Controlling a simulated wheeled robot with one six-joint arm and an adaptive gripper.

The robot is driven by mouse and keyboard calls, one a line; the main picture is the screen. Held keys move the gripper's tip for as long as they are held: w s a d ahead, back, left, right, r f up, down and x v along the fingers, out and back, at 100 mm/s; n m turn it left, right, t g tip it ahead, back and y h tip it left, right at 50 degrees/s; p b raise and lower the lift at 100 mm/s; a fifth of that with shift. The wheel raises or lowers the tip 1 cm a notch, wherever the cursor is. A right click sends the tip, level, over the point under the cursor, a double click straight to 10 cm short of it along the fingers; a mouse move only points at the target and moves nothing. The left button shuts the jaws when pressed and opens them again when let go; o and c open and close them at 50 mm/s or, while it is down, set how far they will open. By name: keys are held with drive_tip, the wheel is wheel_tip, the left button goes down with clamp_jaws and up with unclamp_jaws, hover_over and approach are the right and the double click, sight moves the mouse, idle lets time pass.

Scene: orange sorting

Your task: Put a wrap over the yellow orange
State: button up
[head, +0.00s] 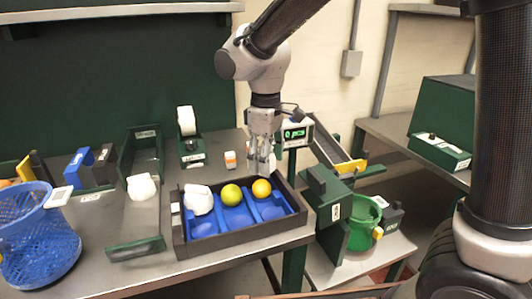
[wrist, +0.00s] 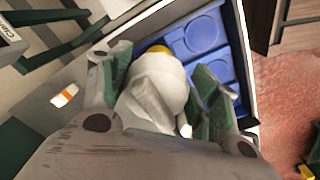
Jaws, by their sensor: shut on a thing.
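My gripper (head: 262,165) is shut on a white wrap (wrist: 158,88), which fills the space between the fingers in the wrist view. In the head view the gripper is just above and behind the yellow orange (head: 261,188), which sits in the right part of the blue insert and shows bare on its near side. A yellow edge (wrist: 157,49) of fruit peeks out past the wrap in the wrist view. A yellow-green orange (head: 231,194) sits in the middle, and a white wrapped lump (head: 198,199) at the left. Whether the held wrap touches the yellow orange is hidden.
The dark tray (head: 243,234) has empty blue wells in front. Left of it lie another white wrap (head: 141,187) in a green holder and a blue mesh basket (head: 38,240). A label roll (head: 187,121) and a display (head: 297,134) stand behind. A green bucket (head: 362,222) is lower right.

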sight(266, 183)
wheel_tip(266, 183, down, 6)
drive_tip(key=shift+f, duration=0.1)
drive_tip(key=shift+o, duration=0.4)
drive_tip(key=shift+f, duration=0.4)
drive_tip(key=shift+o, duration=0.5)
drive_tip(key=shift+s+f, duration=0.1)
drive_tip(key=shift+f, duration=0.05)
drive_tip(key=o, duration=0.9)
